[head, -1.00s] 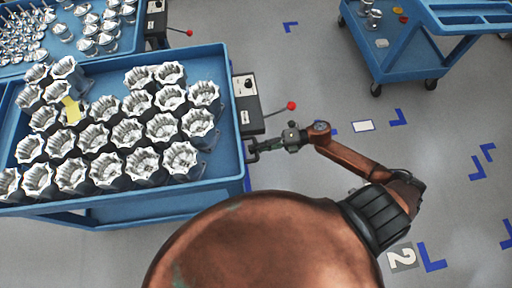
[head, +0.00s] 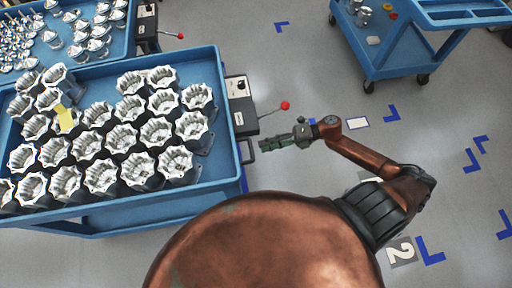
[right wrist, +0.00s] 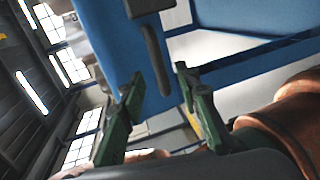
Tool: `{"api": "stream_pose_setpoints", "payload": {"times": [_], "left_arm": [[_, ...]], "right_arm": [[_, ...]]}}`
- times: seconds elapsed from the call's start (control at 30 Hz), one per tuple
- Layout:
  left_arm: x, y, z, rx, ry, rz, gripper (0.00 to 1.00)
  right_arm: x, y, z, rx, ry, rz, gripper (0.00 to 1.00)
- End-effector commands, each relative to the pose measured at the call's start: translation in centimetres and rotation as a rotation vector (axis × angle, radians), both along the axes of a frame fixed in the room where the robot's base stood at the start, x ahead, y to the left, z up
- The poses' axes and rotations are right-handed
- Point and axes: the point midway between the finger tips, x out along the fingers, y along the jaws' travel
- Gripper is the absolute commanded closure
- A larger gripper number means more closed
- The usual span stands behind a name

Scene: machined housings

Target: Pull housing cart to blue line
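The housing cart is blue (head: 226,165) and stands at left in the head view, loaded with rows of silver machined housings (head: 122,138). A dark handle (head: 247,150) sticks out from its right side; it also shows in the right wrist view (right wrist: 153,52). My right gripper (head: 264,143) is just right of the handle, apart from it in the head view. In the right wrist view its green fingers (right wrist: 157,86) are spread, with the handle seen between and beyond them. Blue corner marks (head: 430,252) lie on the floor at right; which is the task's line I cannot tell. My left gripper is out of view.
A box with a red-knobbed lever (head: 285,105) juts from the cart above the handle. Another blue cart (head: 128,38) with silver parts stands behind. A third blue cart (head: 392,67) stands at upper right.

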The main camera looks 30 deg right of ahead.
Motion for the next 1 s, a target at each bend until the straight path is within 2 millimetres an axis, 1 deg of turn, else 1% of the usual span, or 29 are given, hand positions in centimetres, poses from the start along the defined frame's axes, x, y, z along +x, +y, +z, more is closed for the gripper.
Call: {"api": "stream_pose_setpoints", "payload": {"times": [0.03,0.1,0.2,0.33,0.5,1.0], "left_arm": [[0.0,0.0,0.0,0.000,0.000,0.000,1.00],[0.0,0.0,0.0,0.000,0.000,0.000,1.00],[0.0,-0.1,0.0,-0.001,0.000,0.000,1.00],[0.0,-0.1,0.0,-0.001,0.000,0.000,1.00],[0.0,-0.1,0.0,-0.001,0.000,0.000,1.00],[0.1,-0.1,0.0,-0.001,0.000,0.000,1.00]], "right_arm": [[-0.4,-1.1,0.1,-0.003,0.003,0.000,0.70],[-0.9,-2.3,0.4,-0.002,0.003,0.000,0.70],[-1.4,-3.7,0.7,-0.003,0.003,0.000,0.70],[-1.8,-4.8,1.0,-0.001,0.001,0.000,0.70],[-2.0,-5.3,1.2,0.000,0.001,0.001,0.70],[-1.9,-5.3,1.1,0.001,0.003,-0.004,0.70]]}}
